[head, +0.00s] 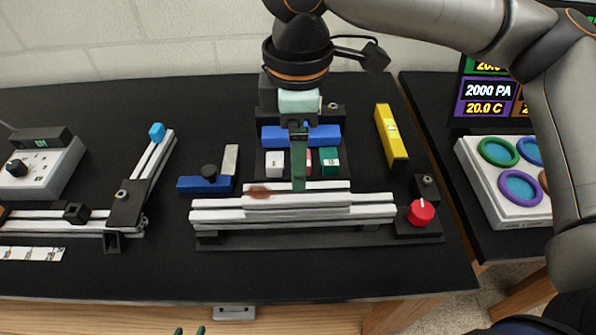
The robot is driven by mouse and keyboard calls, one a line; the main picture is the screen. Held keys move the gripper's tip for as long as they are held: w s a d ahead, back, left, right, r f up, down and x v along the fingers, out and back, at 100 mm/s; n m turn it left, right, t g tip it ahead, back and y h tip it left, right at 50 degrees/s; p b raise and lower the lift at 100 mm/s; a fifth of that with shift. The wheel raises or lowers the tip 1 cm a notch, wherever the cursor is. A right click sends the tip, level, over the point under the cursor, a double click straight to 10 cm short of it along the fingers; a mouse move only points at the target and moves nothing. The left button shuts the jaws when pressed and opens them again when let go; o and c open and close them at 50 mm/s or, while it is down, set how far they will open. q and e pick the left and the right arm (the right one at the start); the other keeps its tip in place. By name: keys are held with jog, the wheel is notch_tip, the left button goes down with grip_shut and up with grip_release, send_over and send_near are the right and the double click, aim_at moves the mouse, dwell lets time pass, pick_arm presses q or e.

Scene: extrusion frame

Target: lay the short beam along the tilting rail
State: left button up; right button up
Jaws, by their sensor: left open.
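The short beam (325,198), pale with a reddish-brown smear near its left end, lies lengthwise over the long white rail (222,216), apparently the tilting rail. Whether it rests fully on the rail is unclear. My right gripper (299,188) points down from above. Its green finger reaches the beam's middle; the other finger is hidden, so its grip cannot be told.
A red knob (422,212) stands at the rail's right end. Behind are white (275,164) and green (329,161) blocks, a blue bar (328,135) and a yellow bar (390,134). A hinged rail with a blue ball (157,132) is left. The front table strip is clear.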

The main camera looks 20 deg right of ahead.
jog(key=shift+r, duration=1.7)
